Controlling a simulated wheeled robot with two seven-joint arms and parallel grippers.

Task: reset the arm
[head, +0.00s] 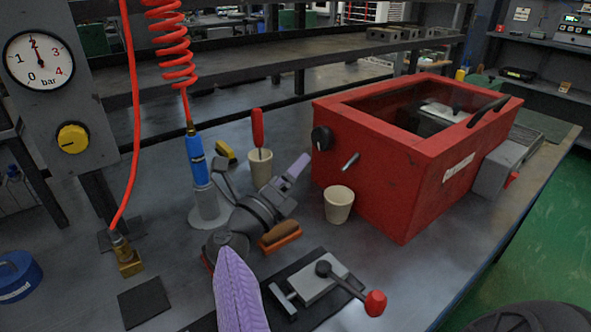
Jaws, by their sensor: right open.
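My right gripper (258,172) is in the middle of the head view, low over the grey workbench (160,215). Its arm comes up from the bottom edge in a purple sleeve. Its jaws are apart, and I see nothing held between them. A beige cup (261,171) with a red-handled tool (257,128) stands behind the jaws. A brown-topped orange brush or block (281,236) lies close beside the gripper; I cannot tell whether they touch. My left gripper is not in view.
A red box (377,190) with a window stands at right, an empty-looking cup (339,204) before it. A blue air tool (195,158) on a red coiled hose stands at left. A clamp with red knob (375,303) is in front. A gauge panel (52,85) stands far left.

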